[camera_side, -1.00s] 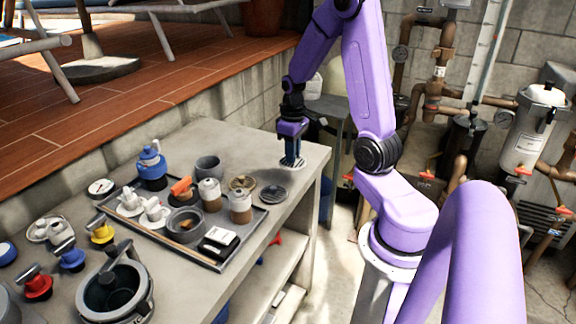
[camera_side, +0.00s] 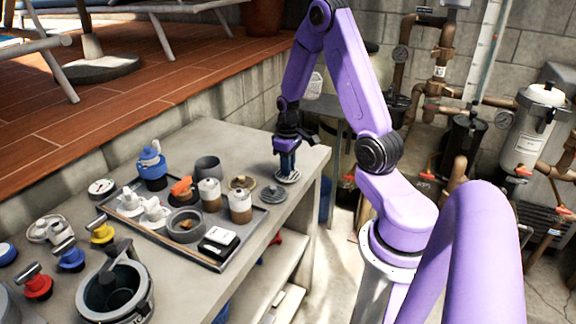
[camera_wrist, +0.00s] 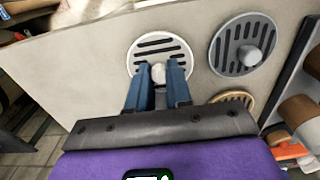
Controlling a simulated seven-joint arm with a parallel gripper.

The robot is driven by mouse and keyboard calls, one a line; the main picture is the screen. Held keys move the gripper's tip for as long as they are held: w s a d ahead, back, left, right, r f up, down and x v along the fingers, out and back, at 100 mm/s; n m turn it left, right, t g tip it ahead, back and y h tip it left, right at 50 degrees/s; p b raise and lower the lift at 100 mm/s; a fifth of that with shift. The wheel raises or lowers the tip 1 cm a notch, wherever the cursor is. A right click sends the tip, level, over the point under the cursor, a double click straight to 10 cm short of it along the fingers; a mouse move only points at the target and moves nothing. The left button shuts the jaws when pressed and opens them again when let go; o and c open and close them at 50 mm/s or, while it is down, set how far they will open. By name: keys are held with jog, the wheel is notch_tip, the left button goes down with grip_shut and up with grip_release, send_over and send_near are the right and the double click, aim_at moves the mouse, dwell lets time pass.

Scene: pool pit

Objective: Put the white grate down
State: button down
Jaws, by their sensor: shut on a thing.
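The white grate (camera_side: 291,178) is a round slotted disc with a knob at its centre, at the right end of the grey bench. My gripper (camera_side: 286,169) points down over it with its blue fingers shut on the knob. In the wrist view the white grate (camera_wrist: 160,38) lies just beyond my two fingertips (camera_wrist: 158,72), the pale knob between them. The grate is level and close to the bench top; I cannot tell whether it touches.
A grey grate (camera_side: 273,195) lies close beside the white one, and a tan grate (camera_side: 241,182) sits nearer the tray. The tray (camera_side: 217,264) holds jars, cups and a box. Bare bench top lies behind the white grate; the bench's right edge is near.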

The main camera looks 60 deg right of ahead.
jog(key=shift+f, duration=0.2)
jog(key=c, duration=1)
grip_release()
jog(key=shift+c, duration=0.2)
jog(key=shift+r, duration=0.1)
notch_tip(320, 180, up, 12)
jog(key=s+a+r+n, duration=0.1)
jog(key=s+a+n, duration=0.15)
jog(key=a, duration=0.65)
jog(key=s+a+r+n, duration=0.15)
jog(key=a+n, duration=0.25)
jog(key=a, duration=0.6)
jog(key=s+a+n, duration=0.3)
jog(key=s+a, duration=0.1)
jog(key=s, duration=0.4)
jog(key=s+a+n, duration=0.3)
jog(key=s+a, duration=0.1)
jog(key=s, duration=0.3)
jog(key=shift+s+a, duration=0.15)
jog(key=shift+s, duration=0.2)
